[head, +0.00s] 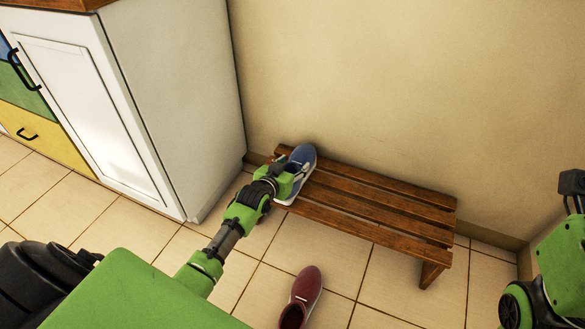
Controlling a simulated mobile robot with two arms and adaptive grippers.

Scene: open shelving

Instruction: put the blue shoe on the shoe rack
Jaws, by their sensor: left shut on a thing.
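The blue shoe (303,156) has a white sole and is at the left end of the brown wooden slatted shoe rack (385,207). My left gripper (287,178) is shut on the shoe from the near left side and hides part of it. The shoe lies across the rack's left end; I cannot tell whether its sole touches the slats.
A red shoe (302,296) lies on the tiled floor in front of the rack. A white cabinet (180,100) stands to the left, with coloured drawers (45,130) beside it. The wall (400,90) is behind the rack. The rack's middle and right are bare.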

